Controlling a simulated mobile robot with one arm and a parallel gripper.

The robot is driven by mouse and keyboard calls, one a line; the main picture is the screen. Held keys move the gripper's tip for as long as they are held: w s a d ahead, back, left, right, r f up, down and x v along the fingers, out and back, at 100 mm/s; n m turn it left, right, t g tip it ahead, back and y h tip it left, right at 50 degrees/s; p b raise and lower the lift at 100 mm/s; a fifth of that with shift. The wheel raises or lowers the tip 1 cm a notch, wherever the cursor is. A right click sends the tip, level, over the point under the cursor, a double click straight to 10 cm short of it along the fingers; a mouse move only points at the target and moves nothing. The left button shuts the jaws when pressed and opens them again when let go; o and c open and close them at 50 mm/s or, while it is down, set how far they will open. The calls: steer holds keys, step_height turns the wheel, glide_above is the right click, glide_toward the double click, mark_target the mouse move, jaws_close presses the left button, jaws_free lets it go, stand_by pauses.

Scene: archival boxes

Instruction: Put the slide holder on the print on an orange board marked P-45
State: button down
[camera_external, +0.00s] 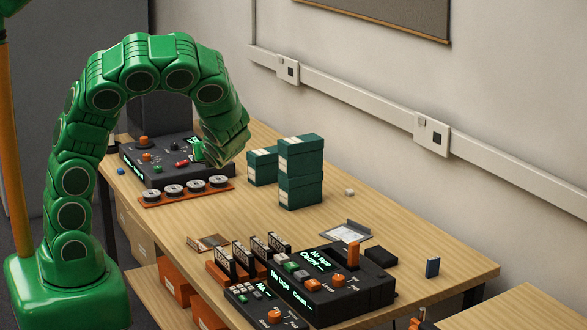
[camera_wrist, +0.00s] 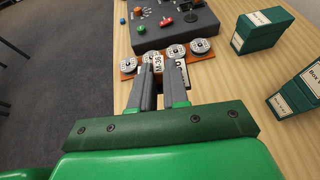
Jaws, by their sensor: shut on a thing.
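My gripper (camera_wrist: 167,78) is shut on a small dark piece with white labels, which I take to be the slide holder (camera_wrist: 157,62). One label seems to read M-36. The fingers hide much of it. In the external view my gripper is above the far end of the desk, near the black console, and the held piece cannot be made out there. A print on a brownish-orange board (camera_external: 208,243) lies flat at the desk's near left edge; its marking is too small to read. Another print on a grey board (camera_external: 345,234) lies farther right.
A black console (camera_external: 150,172) stands beyond an orange rack of reels (camera_external: 152,203). Green boxes (camera_external: 301,190) stand mid-desk, some stacked. Near the print are an orange rack of dark labelled holders (camera_external: 222,262) and a second console (camera_external: 325,285).

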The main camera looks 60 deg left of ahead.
steer(key=s+d+f+n+g+h, duration=0.2)
steer(key=s+f+n+g+h, duration=0.55)
steer(key=s+n, duration=0.2)
steer(key=s+d+f+n+g+h, duration=0.2)
steer(key=s+f+n+g+h, duration=0.5)
steer(key=n, duration=0.4)
step_height(320, 180, up, 14)
steer(key=r+n+t+h, duration=0.1)
steer(key=n+t+h, duration=1.1)
steer(key=n+t, duration=0.75)
glide_above(201, 240)
steer(key=n+g, duration=0.1)
steer(key=n, duration=0.1)
steer(key=shift+y, duration=0.25)
steer(key=shift+w+a+f, duration=0.1)
steer(key=shift+f, duration=8.9)
